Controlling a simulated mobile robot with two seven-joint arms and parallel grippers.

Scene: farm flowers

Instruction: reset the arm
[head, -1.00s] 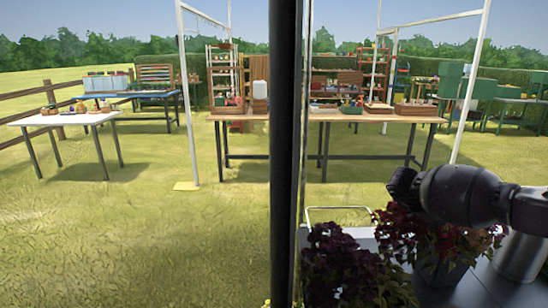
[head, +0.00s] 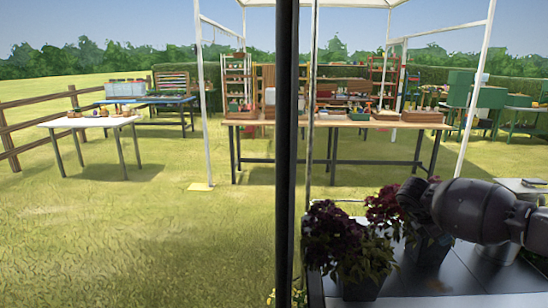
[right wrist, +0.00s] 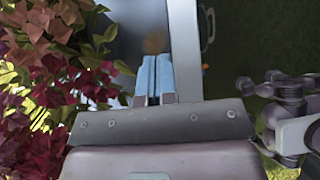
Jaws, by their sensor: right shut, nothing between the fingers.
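My right gripper (head: 412,196) is at the right of the head view, just above and beside the potted flowers. In the right wrist view its two blue fingertips (right wrist: 155,77) are together with nothing between them. Dark red flowers (right wrist: 50,90) fill the left of that view, beside the gripper. My left gripper is not in view.
A dark purple potted plant (head: 345,245) and a second potted plant (head: 428,250) stand on a dark surface (head: 482,275). A long wooden table (head: 345,122) and a white table (head: 92,122) stand further off. Open grass (head: 150,240) lies at the left.

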